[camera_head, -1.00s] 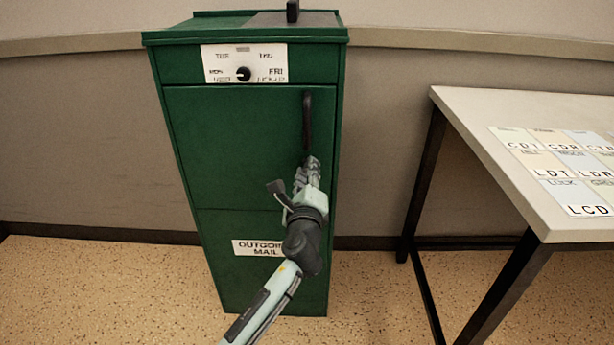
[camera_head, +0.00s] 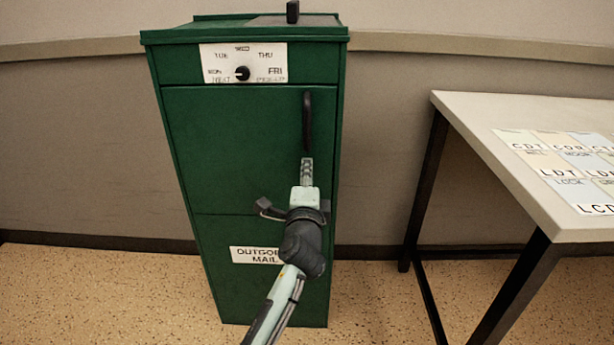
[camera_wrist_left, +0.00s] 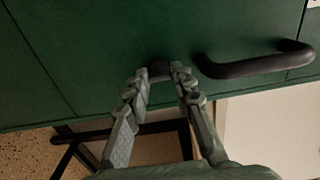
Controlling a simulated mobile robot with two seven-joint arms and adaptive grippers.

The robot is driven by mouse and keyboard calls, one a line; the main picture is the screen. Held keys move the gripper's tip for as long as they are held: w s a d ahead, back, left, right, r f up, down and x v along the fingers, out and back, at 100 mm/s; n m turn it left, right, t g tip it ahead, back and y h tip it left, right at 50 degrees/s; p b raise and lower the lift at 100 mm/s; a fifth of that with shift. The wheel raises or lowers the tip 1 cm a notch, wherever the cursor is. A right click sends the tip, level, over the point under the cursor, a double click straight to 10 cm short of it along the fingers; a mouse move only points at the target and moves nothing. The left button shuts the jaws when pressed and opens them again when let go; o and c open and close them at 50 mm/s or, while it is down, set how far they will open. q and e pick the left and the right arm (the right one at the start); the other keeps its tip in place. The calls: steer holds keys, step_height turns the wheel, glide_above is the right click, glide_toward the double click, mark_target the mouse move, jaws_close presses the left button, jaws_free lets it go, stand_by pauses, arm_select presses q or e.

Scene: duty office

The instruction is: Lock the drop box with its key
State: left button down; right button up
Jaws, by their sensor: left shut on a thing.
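The green drop box (camera_head: 235,140) stands against the wall with its door shut flush. A black vertical handle (camera_head: 307,120) is on the door's right side; it also shows in the left wrist view (camera_wrist_left: 255,65). My left gripper (camera_head: 307,163) is just below the handle's lower end, in front of the door. In the left wrist view its fingertips (camera_wrist_left: 159,72) close around a small dark piece, apart from the handle bar. I take this piece for the key, but the fingers mostly hide it. The lock is hidden too. My right gripper is out of view.
A dial (camera_head: 242,73) on a white day plate sits above the door. An "OUTGOING MAIL" label (camera_head: 255,255) is lower on the front. A table (camera_head: 480,130) with lettered cards (camera_head: 570,165) stands at the right. Floor shows between box and table.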

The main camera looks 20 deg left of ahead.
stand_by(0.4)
arm_select(q)
steer(key=c, duration=1.3)
jaws_free()
